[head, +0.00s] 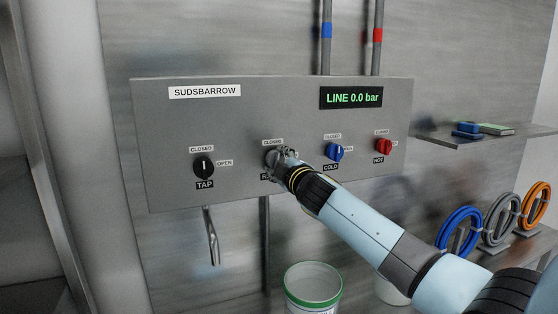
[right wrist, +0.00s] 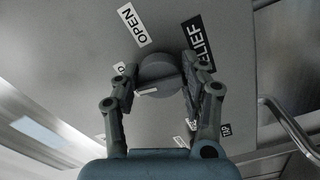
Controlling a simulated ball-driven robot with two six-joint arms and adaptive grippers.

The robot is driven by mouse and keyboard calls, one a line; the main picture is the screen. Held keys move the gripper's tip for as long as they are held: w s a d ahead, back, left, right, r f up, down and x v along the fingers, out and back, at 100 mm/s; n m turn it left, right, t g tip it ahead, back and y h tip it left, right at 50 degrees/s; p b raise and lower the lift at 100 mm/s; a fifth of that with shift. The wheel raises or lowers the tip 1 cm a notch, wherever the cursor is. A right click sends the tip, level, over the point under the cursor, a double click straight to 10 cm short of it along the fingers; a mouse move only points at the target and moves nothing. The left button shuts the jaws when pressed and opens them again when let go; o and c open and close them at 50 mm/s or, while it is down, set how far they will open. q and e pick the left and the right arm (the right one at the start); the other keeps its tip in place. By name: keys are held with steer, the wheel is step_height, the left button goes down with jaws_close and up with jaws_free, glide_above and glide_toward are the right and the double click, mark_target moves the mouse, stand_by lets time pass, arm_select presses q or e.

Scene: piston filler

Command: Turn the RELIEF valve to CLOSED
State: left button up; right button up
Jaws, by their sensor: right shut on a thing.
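The RELIEF valve is a round grey knob (head: 271,157) on the panel, second from the left, with a CLOSED label (head: 272,142) above it. My right gripper (head: 283,156) is at this knob and covers much of it. In the right wrist view the knob (right wrist: 157,68) sits between the two fingers of my right gripper (right wrist: 160,88), which is shut on it. A white mark on its grip bar points left, towards a label mostly hidden by the left finger. The OPEN label (right wrist: 134,27) and part of the RELIEF label (right wrist: 197,42) show. My left gripper is not in view.
The black TAP knob (head: 203,167) is to the left; the blue COLD knob (head: 334,152) and red HOT knob (head: 383,147) are to the right. The display (head: 352,98) reads LINE 0.0 bar. A spout (head: 212,240) and a green-rimmed bucket (head: 313,285) are below.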

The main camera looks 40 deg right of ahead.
steer(key=shift+n, duration=0.9)
steer(key=o, duration=1.2)
steer(key=shift+s, duration=0.1)
steer(key=v, duration=1.2)
